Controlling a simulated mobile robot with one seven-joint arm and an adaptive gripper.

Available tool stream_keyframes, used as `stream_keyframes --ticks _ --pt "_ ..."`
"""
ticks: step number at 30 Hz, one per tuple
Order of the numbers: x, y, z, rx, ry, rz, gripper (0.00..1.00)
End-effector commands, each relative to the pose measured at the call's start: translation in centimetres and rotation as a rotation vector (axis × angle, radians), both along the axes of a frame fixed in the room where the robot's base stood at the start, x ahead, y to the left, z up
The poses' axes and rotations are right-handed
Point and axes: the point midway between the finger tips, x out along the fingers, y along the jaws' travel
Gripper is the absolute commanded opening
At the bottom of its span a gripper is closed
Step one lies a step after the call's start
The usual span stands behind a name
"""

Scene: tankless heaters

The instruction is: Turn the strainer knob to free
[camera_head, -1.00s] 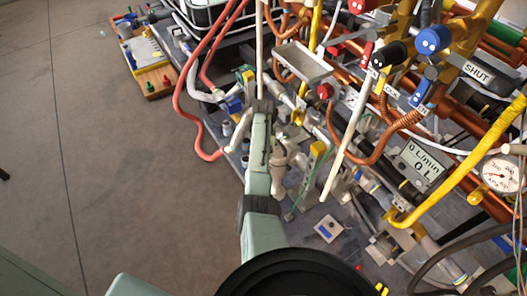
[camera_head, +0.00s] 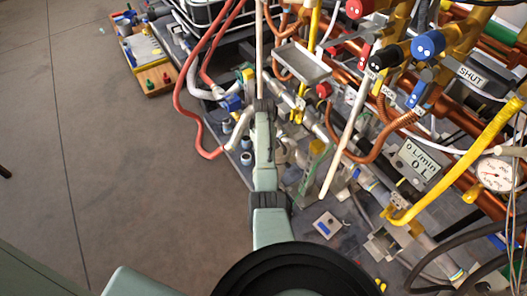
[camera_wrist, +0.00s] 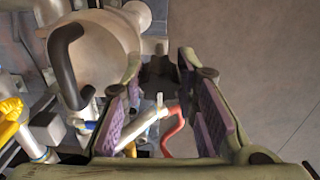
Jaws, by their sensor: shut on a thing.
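In the wrist view a pale metal strainer body (camera_wrist: 105,45) with a curved dark handle (camera_wrist: 66,62) fills the upper left. A short dark piece (camera_wrist: 158,72), which looks like the strainer knob, sits between the fingertips of my gripper (camera_wrist: 158,62). The fingers, with purple inner pads, reach it from both sides and are shut on it. The knob's markings and exact angle cannot be read. In the head view my arm covers the gripper and knob, and part of the pale strainer body (camera_head: 286,150) shows just right of the arm.
A red hose (camera_head: 201,120) curves left of my arm. White and copper pipes, a slanted white rod (camera_head: 343,150), a yellow pipe (camera_head: 460,165) and a gauge (camera_head: 495,174) crowd the right. The floor (camera_head: 110,180) at left is clear.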

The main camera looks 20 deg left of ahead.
Motion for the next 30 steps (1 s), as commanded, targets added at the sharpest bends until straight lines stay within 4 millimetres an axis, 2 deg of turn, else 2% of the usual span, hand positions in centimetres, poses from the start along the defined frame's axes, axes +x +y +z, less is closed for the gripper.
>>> stream_keyframes --ticks 13,14,23,30 --pt "-0.03 0.0 -0.03 0.0 0.001 0.011 0.0" --pt "-0.03 0.0 -0.03 0.0 0.001 0.011 0.28" --pt "-0.01 0.01 0.0 0.0 0.0 0.011 0.48" --pt "0.01 0.01 0.02 0.0 0.0 0.011 0.48"
